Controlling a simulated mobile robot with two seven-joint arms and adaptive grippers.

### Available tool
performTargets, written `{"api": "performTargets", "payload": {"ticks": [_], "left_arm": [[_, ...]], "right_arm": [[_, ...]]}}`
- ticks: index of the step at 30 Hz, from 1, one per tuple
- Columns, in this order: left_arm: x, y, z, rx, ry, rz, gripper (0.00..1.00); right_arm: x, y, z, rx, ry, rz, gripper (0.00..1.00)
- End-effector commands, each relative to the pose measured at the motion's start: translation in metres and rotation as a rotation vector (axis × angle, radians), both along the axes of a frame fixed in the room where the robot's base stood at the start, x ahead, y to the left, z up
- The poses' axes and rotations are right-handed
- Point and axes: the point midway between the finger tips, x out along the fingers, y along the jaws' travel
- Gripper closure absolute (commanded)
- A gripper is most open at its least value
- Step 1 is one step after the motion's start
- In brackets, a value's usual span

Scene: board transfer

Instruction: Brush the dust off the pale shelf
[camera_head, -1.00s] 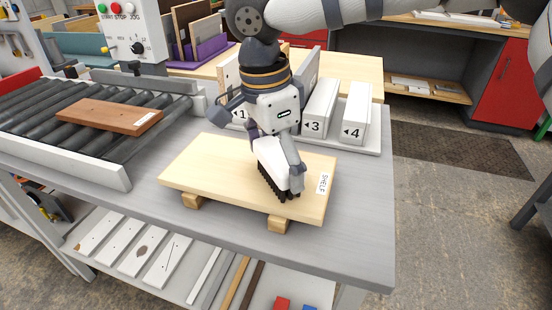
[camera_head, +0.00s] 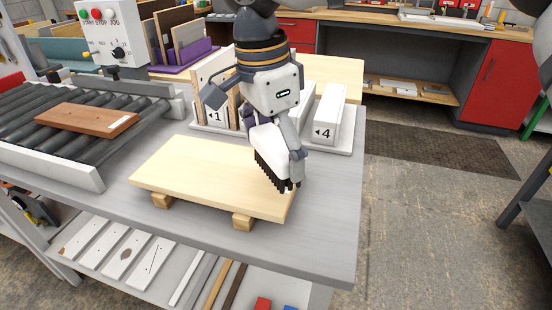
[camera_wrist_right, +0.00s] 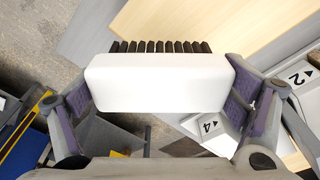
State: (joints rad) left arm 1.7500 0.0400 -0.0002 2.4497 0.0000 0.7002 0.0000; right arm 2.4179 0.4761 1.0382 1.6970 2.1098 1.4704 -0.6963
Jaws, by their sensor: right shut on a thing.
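The pale shelf (camera_head: 190,175) is a light wooden board lying flat on small wooden blocks on the grey bench. No dust shows clearly on it. My right gripper (camera_head: 276,140) is shut on a white brush (camera_head: 266,137) with dark bristles, held tilted over the shelf's right end. The brush also fills the middle of the right wrist view (camera_wrist_right: 160,83), between both fingers. I cannot tell whether the bristles touch the board. The shelf's label is hidden behind the brush. My left gripper is not in view.
A roller conveyor (camera_head: 65,155) with a brown board (camera_head: 88,119) stands at left. A numbered rack (camera_head: 325,122) with upright boards and white blocks stands behind the shelf. A control box (camera_head: 110,30) is at upper left. Bare bench lies in front and right of the shelf.

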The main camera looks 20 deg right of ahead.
Motion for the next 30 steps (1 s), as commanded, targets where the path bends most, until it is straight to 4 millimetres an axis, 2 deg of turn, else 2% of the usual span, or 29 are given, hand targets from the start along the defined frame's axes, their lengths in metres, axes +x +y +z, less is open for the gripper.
{"api": "performTargets", "payload": {"ticks": [15, 30], "left_arm": [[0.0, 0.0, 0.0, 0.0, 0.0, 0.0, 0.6], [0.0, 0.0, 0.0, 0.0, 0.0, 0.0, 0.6]], "right_arm": [[-0.01, -0.002, 0.044, 0.0, -0.002, -0.01, 0.35], [-0.011, -0.002, 0.046, 0.0, 0.0, -0.009, 0.35]]}}
